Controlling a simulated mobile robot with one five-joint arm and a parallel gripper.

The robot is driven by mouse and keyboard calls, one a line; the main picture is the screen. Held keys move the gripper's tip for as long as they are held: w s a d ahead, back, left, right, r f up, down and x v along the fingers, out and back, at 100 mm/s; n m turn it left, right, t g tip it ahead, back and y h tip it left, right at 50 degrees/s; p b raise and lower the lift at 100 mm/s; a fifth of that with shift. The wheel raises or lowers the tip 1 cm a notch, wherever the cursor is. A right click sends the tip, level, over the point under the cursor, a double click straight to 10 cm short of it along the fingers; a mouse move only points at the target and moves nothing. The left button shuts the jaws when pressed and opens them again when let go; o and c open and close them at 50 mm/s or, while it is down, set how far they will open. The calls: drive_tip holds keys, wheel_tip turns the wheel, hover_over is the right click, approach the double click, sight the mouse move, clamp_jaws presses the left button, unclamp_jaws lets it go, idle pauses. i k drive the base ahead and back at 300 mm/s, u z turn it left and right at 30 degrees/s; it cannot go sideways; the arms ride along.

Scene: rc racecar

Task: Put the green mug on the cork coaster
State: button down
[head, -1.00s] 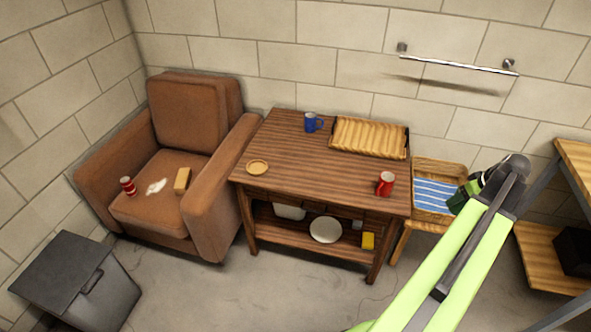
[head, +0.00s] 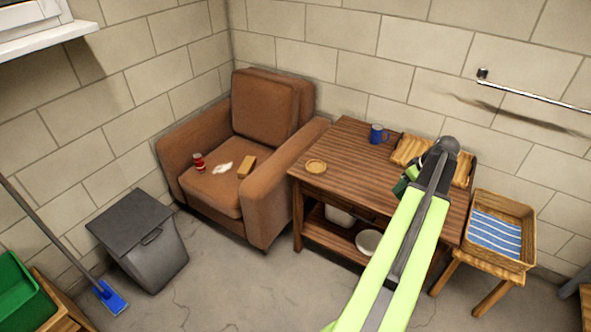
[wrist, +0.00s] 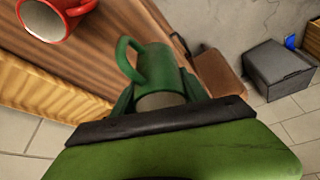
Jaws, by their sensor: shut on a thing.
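The green mug (wrist: 165,72) is in my gripper (wrist: 158,98), shut on it, with the handle towards the top of the wrist view. In the head view only a dark green bit of the mug (head: 401,186) shows beside my arm's end, over the right part of the wooden table (head: 345,150). The round cork coaster (head: 316,166) lies bare near the table's left edge, to the left of my gripper. The coaster cannot be made out in the wrist view.
A blue mug (head: 377,133) stands at the table's back beside a wooden tray (head: 408,148). A red mug (wrist: 55,14) shows in the wrist view; my arm hides it in the head view. An armchair (head: 270,105) stands left, a basket (head: 528,225) right. The tabletop around the coaster is clear.

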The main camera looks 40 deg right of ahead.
sight(320, 169)
drive_tip(key=i, duration=1)
drive_tip(key=u, duration=0.05)
